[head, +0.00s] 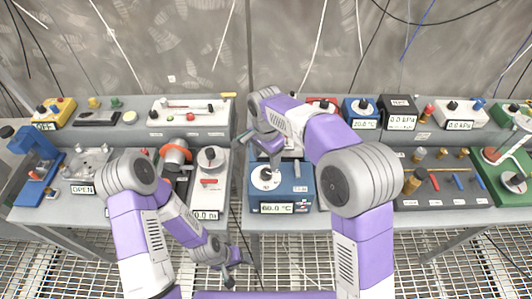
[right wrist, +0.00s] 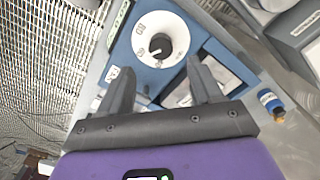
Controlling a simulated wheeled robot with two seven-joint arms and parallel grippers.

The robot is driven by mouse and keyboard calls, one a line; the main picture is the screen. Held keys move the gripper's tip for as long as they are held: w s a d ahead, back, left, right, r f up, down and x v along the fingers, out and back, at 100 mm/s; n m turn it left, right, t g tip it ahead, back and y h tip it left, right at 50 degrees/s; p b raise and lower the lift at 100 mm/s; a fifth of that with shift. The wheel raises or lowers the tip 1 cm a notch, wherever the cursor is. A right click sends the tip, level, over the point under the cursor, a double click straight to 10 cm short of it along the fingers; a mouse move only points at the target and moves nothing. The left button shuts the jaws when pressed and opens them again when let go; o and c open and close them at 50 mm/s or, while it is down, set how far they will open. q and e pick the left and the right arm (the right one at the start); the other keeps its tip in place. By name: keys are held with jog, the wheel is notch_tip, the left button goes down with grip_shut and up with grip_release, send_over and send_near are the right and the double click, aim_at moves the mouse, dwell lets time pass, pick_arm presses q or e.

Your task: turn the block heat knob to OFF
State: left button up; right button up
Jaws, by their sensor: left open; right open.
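The block heater (head: 288,189) is a blue box on the front bench with a display reading 60.0 °C. Its block heat knob (head: 266,174) is black on a white round dial. In the right wrist view the knob (right wrist: 157,48) sits on the white dial (right wrist: 160,32); the dial's marks are too small to read. My right gripper (head: 272,157) hangs above the box just behind the knob, fingers apart and empty. In the right wrist view its fingers (right wrist: 160,66) lie either side of and short of the knob, not closed on it. My left gripper (head: 232,272) is open, low before the bench.
A white device with a black knob (head: 210,158) stands left of the heater. Behind are a blue box reading 20.0 °C (head: 360,112) and other boxes on a raised shelf. A dark tool tray (head: 440,178) lies to the right. Grating floor (head: 300,262) shows in front.

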aim_at(266, 172)
notch_tip(266, 172, down, 8)
jog(key=shift+r+b, duration=0.25)
jog(key=shift+b, duration=0.25)
jog(key=c, duration=1.1)
jog(key=shift+o, duration=0.2)
